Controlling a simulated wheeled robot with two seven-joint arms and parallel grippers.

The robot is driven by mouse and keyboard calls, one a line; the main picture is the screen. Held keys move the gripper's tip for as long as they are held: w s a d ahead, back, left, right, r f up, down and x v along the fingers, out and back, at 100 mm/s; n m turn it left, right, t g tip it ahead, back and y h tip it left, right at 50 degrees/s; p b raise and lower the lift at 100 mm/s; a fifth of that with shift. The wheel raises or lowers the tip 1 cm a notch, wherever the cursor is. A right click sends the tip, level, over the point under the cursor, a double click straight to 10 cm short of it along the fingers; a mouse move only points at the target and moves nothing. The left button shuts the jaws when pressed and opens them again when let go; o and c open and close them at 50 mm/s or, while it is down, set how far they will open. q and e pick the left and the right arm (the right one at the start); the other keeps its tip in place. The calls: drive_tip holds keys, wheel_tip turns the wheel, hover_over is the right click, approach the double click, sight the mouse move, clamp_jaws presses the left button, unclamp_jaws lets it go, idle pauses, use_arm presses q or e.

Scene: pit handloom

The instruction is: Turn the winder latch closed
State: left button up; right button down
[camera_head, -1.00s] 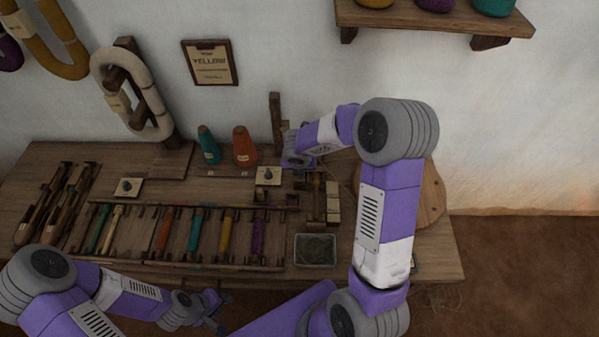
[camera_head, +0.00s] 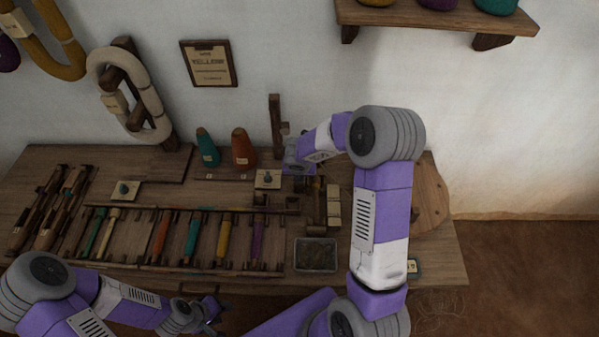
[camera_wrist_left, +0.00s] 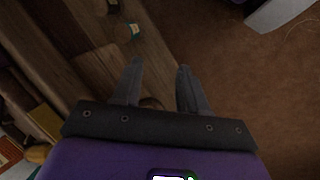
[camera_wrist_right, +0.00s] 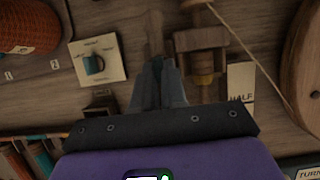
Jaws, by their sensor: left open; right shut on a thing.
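The winder (camera_head: 316,203) stands on the right part of the bench, with a wooden block and a brass-coloured spindle (camera_wrist_right: 205,80) in the right wrist view. My right gripper (camera_wrist_right: 158,66) is beside the block, its fingers nearly together on a small dark piece that looks like the winder latch. The fingers hide most of that piece, so its angle cannot be told. In the head view my right wrist covers the gripper. My left gripper (camera_head: 214,307) is open and empty at the bench's front edge; its spread fingers show in the left wrist view (camera_wrist_left: 160,85).
A card with a teal knob (camera_wrist_right: 97,62) lies left of my right gripper. A round wooden wheel (camera_wrist_right: 305,60) with a thread is on the right. Cones (camera_head: 243,150), a rack of coloured bobbins (camera_head: 190,238) and a grey tray (camera_head: 315,255) crowd the bench.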

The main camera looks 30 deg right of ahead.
idle(0.3)
drive_tip(key=m, duration=0.1)
drive_tip(key=m+h, duration=0.1)
drive_tip(key=shift+w+a+m+g, duration=0.1)
drive_tip(key=shift+a+m+g, duration=0.1)
drive_tip(key=shift+m+g, duration=0.15)
drive_tip(key=m+g, duration=0.1)
drive_tip(key=m, duration=0.2)
drive_tip(key=shift+w+m+h+p, duration=0.1)
drive_tip(key=shift+m+h+p, duration=0.2)
drive_tip(key=shift+m+p, duration=0.05)
drive_tip(key=m+p, duration=0.1)
drive_tip(key=m, duration=0.1)
drive_tip(key=m+g+p, duration=0.1)
drive_tip(key=m, duration=0.1)
drive_tip(key=m+g+p, duration=0.1)
drive_tip(key=m, duration=0.1)
drive_tip(key=shift+w+a+g+h, duration=0.1)
drive_tip(key=shift+w+g+h, duration=0.15)
drive_tip(key=shift+w+h, duration=0.05)
drive_tip(key=m+g, duration=0.1)
drive_tip(key=m, duration=0.1)
drive_tip(key=m+p, duration=0.1)
drive_tip(key=m, duration=0.2)
drive_tip(key=shift+w+g+y, duration=0.2)
drive_tip(key=shift+g+y, duration=0.2)
drive_tip(key=shift+m, duration=0.4)
drive_tip(key=c, duration=1.2)
unclamp_jaws()
